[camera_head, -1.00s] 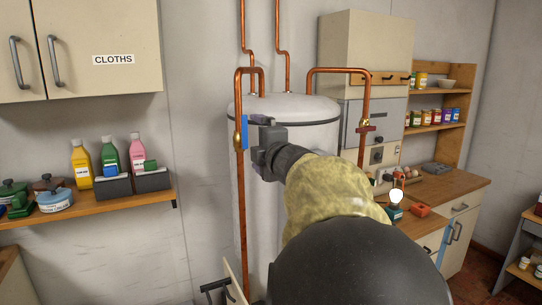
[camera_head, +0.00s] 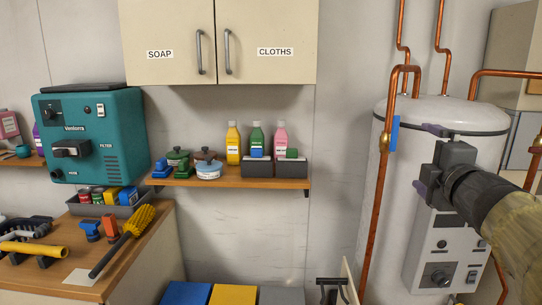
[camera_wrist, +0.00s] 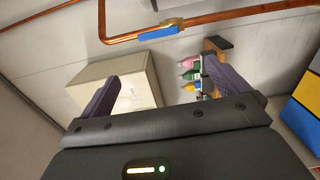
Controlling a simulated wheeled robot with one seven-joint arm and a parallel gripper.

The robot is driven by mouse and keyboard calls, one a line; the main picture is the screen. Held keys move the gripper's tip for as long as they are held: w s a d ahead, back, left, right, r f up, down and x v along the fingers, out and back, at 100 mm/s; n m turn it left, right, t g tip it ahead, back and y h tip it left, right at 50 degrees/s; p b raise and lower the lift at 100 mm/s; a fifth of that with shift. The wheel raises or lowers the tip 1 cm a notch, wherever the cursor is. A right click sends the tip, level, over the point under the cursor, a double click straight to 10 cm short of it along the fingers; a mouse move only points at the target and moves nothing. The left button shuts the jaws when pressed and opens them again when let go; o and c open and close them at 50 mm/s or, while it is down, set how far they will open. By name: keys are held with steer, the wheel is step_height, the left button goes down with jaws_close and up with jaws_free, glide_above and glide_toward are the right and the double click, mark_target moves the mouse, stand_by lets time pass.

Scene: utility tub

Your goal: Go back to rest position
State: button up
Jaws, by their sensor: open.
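My gripper (camera_head: 428,160) is at the right of the head view, in front of the white cylindrical tank (camera_head: 462,116). Its two purple-grey fingers are spread apart with nothing between them; they also show in the wrist view (camera_wrist: 160,92). A blue valve lever (camera_head: 395,133) on a copper pipe (camera_head: 377,190) is just left of my gripper, apart from it in the picture. In the wrist view the blue lever (camera_wrist: 158,33) lies along the pipe beyond the fingers. The lower part of the tank is partly hidden by a grey control box and my arm.
A shelf (camera_head: 230,184) holds bottles, dark bins and small pots. Wall cupboards (camera_head: 268,25) labelled SOAP and CLOTHS hang above. A teal filter machine (camera_head: 92,135) and a worktop (camera_head: 125,262) with tools are at left. The wall between shelf and tank is bare.

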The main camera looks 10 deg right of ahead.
steer(key=w+a+f+m+g+y+p, duration=0.15)
steer(key=a+f+m+g+p, duration=0.3)
steer(key=f, duration=0.45)
steer(key=w+a+f+m+g+p, duration=0.1)
steer(key=w+a+f+m+g, duration=0.2)
steer(key=a+f+m, duration=0.45)
steer(key=s+a+f+m+g+y+p, duration=0.3)
steer(key=s+a+f+g, duration=0.4)
steer(key=s+a+f, duration=0.4)
steer(key=a+f, duration=0.3)
steer(key=shift+s+a, duration=0.2)
steer(key=shift+s, duration=0.15)
